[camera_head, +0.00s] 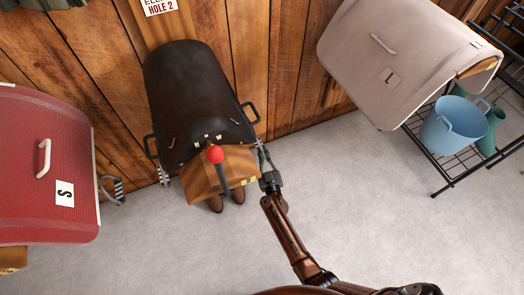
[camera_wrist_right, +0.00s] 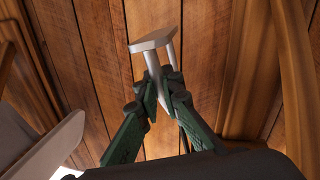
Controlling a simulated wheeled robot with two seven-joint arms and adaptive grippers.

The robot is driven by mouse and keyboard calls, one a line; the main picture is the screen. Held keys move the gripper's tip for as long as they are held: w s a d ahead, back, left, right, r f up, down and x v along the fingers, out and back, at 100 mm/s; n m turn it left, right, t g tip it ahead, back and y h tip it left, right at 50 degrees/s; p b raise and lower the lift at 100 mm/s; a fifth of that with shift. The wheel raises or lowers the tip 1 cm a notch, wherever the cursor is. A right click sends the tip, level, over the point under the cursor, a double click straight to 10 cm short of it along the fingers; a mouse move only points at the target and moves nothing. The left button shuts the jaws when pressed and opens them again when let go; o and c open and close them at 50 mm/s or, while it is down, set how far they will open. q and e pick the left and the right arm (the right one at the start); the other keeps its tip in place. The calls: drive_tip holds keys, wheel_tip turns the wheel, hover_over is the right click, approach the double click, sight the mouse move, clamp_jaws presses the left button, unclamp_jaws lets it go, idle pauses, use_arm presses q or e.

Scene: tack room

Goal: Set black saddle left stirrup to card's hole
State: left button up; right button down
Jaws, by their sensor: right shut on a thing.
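The black saddle (camera_head: 190,90) sits on a wooden stand against the plank wall. The card (camera_head: 160,7) above it reads "HOLE 2"; its upper part is cut off. One metal stirrup (camera_head: 164,176) hangs at the saddle's left side in the picture. My right gripper (camera_head: 266,165) is at the picture-right side of the saddle, beside the stand. In the right wrist view its green fingers (camera_wrist_right: 160,92) are shut on a silver stirrup (camera_wrist_right: 155,40), whose flat tread points away from the gripper. The strap and its holes are too small to tell. My left gripper is out of view.
A red saddle (camera_head: 45,160) marked S is at the left. A pale saddle (camera_head: 390,60) marked L is at the upper right, above a black wire rack with a blue bucket (camera_head: 452,125). A red-knobbed lever (camera_head: 215,154) stands before the stand.

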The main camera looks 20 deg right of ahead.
sight(262, 150)
drive_tip(key=c, duration=2.1)
unclamp_jaws()
drive_tip(key=shift+r, duration=0.1)
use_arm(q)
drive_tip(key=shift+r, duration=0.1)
use_arm(e)
drive_tip(key=shift+r, duration=0.1)
